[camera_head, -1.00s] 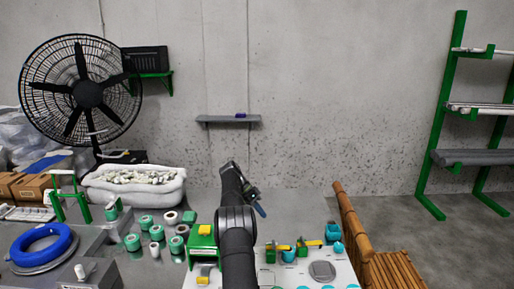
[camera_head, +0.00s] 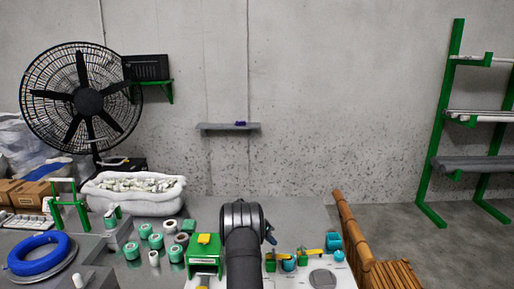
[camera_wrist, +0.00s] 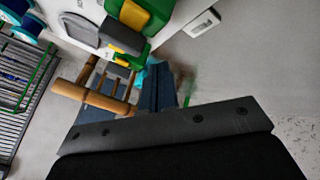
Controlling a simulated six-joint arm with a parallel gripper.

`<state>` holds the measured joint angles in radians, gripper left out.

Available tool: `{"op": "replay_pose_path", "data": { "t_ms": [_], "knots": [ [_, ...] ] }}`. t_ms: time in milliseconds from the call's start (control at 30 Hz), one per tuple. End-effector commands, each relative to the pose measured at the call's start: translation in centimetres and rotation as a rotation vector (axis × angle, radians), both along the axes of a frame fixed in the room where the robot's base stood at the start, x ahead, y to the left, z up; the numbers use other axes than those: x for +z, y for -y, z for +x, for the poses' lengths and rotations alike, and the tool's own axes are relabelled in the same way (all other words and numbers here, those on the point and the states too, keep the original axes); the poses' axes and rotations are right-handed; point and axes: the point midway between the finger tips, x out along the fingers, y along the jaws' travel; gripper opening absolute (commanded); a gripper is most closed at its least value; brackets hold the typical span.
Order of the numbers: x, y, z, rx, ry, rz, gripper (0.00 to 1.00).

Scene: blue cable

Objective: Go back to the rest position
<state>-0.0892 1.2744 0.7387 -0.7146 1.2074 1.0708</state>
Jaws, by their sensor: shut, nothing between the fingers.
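My gripper (camera_wrist: 158,90) is shut with nothing between its fingers in the wrist view. In the head view, my dark arm stands at the bottom centre and hides most of the gripper; only a small part shows just right of the arm's rounded joint. A coil of blue cable (camera_head: 38,253) lies on a round grey base at the far left, well away from the gripper.
A green and yellow fixture (camera_head: 205,255) stands just left of my arm. More green and yellow clamps (camera_head: 310,254) sit on the white board to the right. Several green spools (camera_head: 152,241) and a white bin (camera_head: 135,205) are further left. A bamboo rail (camera_head: 352,228) borders the right.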

Motion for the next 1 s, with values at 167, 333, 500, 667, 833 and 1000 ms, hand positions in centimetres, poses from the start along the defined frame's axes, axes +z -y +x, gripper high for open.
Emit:
{"op": "replay_pose_path", "data": {
  "t_ms": [167, 333, 500, 667, 833, 1000],
  "knots": [
    [-0.4, -1.1, -0.2, 0.15, -0.002, -0.003, 0.0],
    [-0.8, -2.3, -0.6, 0.294, -0.008, -0.003, 0.0],
    [-1.2, -3.6, -1.2, 0.427, -0.012, 0.001, 0.0],
    [-1.5, -4.6, -1.8, 0.52, -0.016, 0.004, 0.0],
    [-1.7, -5.2, -2.1, 0.568, -0.019, 0.006, 0.0],
    [-1.7, -5.2, -2.1, 0.577, -0.019, 0.007, 0.0]
  ]
}}
